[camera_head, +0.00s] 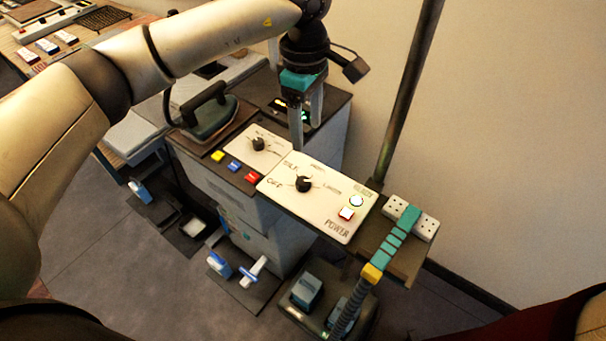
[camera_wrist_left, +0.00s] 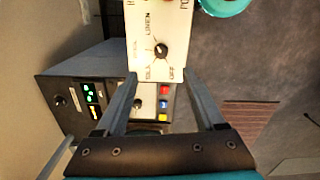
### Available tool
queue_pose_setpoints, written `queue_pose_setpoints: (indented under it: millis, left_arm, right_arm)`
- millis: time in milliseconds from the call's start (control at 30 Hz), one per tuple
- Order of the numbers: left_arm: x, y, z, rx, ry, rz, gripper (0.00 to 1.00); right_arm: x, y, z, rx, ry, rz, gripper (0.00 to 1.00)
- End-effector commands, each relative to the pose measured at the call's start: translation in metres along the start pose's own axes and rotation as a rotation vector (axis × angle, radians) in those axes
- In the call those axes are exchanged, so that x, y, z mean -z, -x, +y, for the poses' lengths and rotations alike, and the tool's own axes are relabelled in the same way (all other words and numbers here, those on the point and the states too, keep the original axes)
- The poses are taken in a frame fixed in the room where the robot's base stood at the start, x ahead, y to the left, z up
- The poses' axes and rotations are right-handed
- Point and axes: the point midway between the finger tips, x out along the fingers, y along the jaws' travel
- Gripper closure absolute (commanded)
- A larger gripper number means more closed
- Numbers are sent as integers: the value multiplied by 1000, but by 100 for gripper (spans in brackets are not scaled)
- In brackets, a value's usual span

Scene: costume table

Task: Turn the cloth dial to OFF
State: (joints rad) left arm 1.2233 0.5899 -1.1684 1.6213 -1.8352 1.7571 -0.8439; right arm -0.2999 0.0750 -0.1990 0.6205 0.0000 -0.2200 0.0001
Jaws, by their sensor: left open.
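The cloth dial (camera_head: 304,184) is a black round knob on a white plate (camera_head: 330,208) marked OFF, SILK and LINEN. It also shows in the left wrist view (camera_wrist_left: 161,51), just beyond the fingertips, with OFF and SILK printed on the gripper's side of it. I cannot tell exactly which mark it points to. My left gripper (camera_head: 306,140) points down above the back edge of the plate, behind the knob in the head view. Its fingers are apart with nothing between them in the left wrist view (camera_wrist_left: 163,78), and they are clear of the knob. My right gripper is not in view.
A second plate with a smaller knob (camera_head: 258,144), coloured buttons and an iron (camera_head: 208,113) stand left. A dark pole (camera_head: 405,100), a socket strip (camera_head: 424,226) and a teal segmented strip (camera_head: 393,243) stand right.

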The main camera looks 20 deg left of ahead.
Motion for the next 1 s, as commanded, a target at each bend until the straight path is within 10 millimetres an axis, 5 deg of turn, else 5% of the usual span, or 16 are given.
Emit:
queue_pose_setpoints:
  millis: [233,700,1000]
  left_arm:
    - [9,-17,-1,10,3,33,29]
    - [10,-116,-2,10,4,29,29]
    - [11,-148,-2,7,2,29,29]
  right_arm:
    - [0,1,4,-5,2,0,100]
    - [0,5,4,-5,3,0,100]
    - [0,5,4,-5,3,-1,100]
